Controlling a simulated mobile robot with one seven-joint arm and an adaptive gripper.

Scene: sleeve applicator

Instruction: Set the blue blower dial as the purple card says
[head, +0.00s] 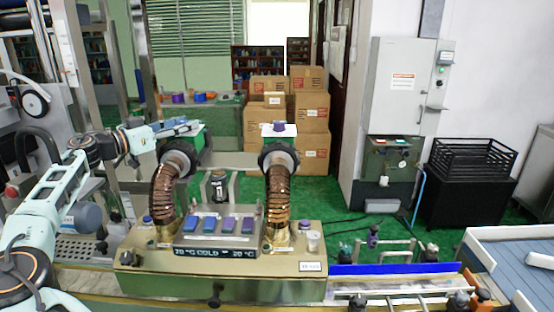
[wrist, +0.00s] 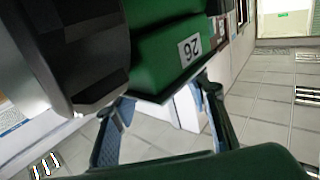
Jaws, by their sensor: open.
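My gripper (head: 182,127) is at the top of the left blower's green housing (head: 197,140). In the wrist view its two blue-padded fingers (wrist: 165,92) are apart, in front of a green housing (wrist: 165,52) with a white label that seems to read 26 upside down. I see nothing held between them. The blue dial cannot be made out; the gripper covers the left blower's top. A purple knob-like piece (head: 279,127) sits on a white plate on the right blower.
Two ribbed copper hoses (head: 278,200) rise from the machine base (head: 240,289). Its display (head: 216,252) seems to read 20 °C COLD and 20 °C. A black blower part (wrist: 75,50) fills the wrist view's upper left, close to the fingers.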

